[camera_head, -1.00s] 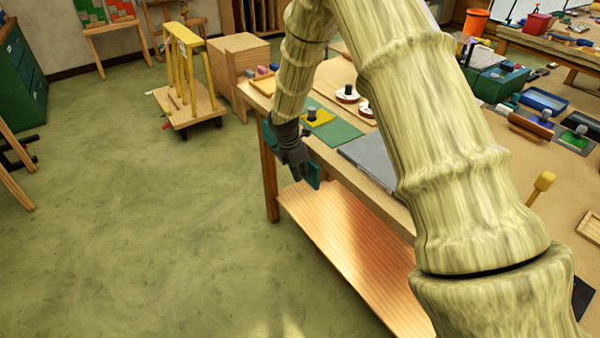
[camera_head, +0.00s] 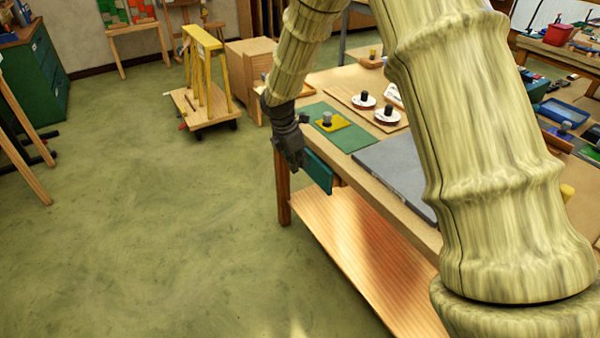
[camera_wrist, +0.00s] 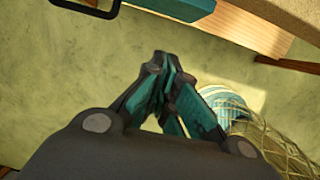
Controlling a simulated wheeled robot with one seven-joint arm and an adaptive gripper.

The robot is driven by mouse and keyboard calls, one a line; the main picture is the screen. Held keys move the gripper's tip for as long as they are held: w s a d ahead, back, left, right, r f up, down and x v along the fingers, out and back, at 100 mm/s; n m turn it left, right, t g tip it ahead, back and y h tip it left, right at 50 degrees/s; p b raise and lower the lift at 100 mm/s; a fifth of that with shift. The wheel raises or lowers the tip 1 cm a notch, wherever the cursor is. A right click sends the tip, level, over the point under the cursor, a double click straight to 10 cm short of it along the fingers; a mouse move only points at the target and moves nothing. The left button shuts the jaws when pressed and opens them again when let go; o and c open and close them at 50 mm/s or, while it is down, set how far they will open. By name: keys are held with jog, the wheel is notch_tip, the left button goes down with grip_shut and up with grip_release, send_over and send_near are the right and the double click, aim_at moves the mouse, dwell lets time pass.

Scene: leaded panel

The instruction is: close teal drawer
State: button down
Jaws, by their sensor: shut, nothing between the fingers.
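The teal drawer (camera_head: 319,172) is under the near edge of the workbench. Its front seems to stand a little out from the bench edge. My gripper (camera_head: 298,163) is in front of the drawer's left part and hides it. In the wrist view, the teal front (camera_wrist: 185,7) lies at the top edge, with a dark handle (camera_wrist: 88,10) at upper left. The fingers (camera_wrist: 163,62) are together and empty, pointing toward the drawer, with a gap showing before it. I cannot tell from the head view whether they touch it.
The workbench (camera_head: 425,228) carries a green mat (camera_head: 350,138), a grey slab (camera_head: 385,170) and several weighted pieces. A wooden lower shelf (camera_head: 375,260) lies beneath. A yellow-framed cart (camera_head: 200,105) stands at the back.

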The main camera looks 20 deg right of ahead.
aim_at(315, 166)
jog(key=w+a+f+t+h+p, duration=0.1)
jog(key=w+a+f+h+p, duration=0.2)
jog(key=a+h+p, duration=0.45)
jog(key=shift+y, duration=0.75)
jog(key=shift+w+d+f+p, duration=0.3)
jog(key=shift+d+f+p, duration=0.9)
jog(key=shift+d, duration=0.8)
jog(key=shift+w+d+f+p, duration=0.35)
jog(key=shift+d+f+p, duration=0.85)
jog(key=shift+d, duration=0.8)
jog(key=shift+w+d+f+p, duration=0.3)
jog(key=shift+d+f+p, duration=0.9)
jog(key=shift+d, duration=0.8)
jog(key=shift+r, duration=0.2)
jog(key=d+b, duration=0.1)
jog(key=d, duration=0.1)
jog(key=w+d, duration=0.1)
jog(key=d, duration=0.1)
jog(key=shift+d+f+b, duration=0.1)
jog(key=shift+d+b, duration=0.2)
jog(key=shift+b, duration=0.1)
jog(key=shift+d+r, duration=0.1)
jog(key=shift+r, duration=0.1)
jog(key=shift+d, duration=0.1)
